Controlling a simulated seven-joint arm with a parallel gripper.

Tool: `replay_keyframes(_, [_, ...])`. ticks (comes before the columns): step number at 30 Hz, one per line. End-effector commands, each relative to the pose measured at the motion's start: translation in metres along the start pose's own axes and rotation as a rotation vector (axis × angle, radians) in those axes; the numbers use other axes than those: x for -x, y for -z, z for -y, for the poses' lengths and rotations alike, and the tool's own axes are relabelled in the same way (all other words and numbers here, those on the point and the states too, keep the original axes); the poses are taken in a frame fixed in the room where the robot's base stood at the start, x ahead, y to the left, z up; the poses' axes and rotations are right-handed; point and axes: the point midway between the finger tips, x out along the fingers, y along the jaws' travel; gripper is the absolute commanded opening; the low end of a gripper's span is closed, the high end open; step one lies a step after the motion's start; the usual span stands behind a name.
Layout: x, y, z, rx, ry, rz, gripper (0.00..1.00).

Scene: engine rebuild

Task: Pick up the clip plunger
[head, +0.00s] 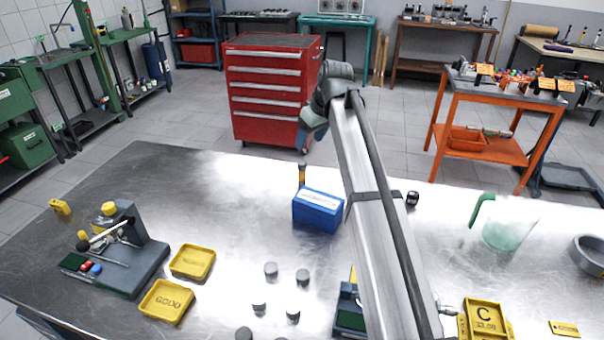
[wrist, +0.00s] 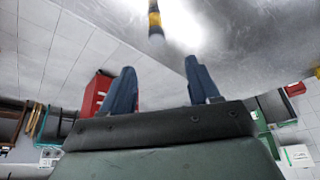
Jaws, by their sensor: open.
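A slim upright tool with a yellow and black body, which looks like the clip plunger (head: 302,174), stands on the metal table just behind the blue box (head: 318,211). Its lower part is hidden by the box in the head view. In the wrist view the tool (wrist: 155,18) shows at the top edge, partly cut off, beyond the fingertips and near the middle line between them. My gripper (wrist: 160,68) is open, with nothing between its two blue fingers. In the head view my gripper (head: 304,140) is above and behind the tool, apart from it.
Yellow trays (head: 192,262) and several small grey cylinders (head: 271,269) lie at the front left and centre. A green-tinted jug (head: 500,235) stands at the right. A red tool cabinet (head: 270,90) stands on the floor beyond the table.

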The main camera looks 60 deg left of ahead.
Motion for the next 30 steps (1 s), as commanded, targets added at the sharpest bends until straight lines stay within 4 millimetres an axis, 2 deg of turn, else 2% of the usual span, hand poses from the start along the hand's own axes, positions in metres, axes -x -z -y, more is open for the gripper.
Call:
replay_keyframes(5, [-0.013, 0.0, 0.001, 0.002, 0.002, 0.002, 0.61])
replay_keyframes(18, [-0.08, 0.0, 0.0, 0.001, 0.002, 0.002, 0.61])
replay_keyframes(26, [-0.093, 0.0, -0.001, 0.001, 0.001, 0.001, 0.61])
replay_keyframes(30, [-0.11, -0.001, -0.004, 0.0, 0.002, 0.002, 0.61])
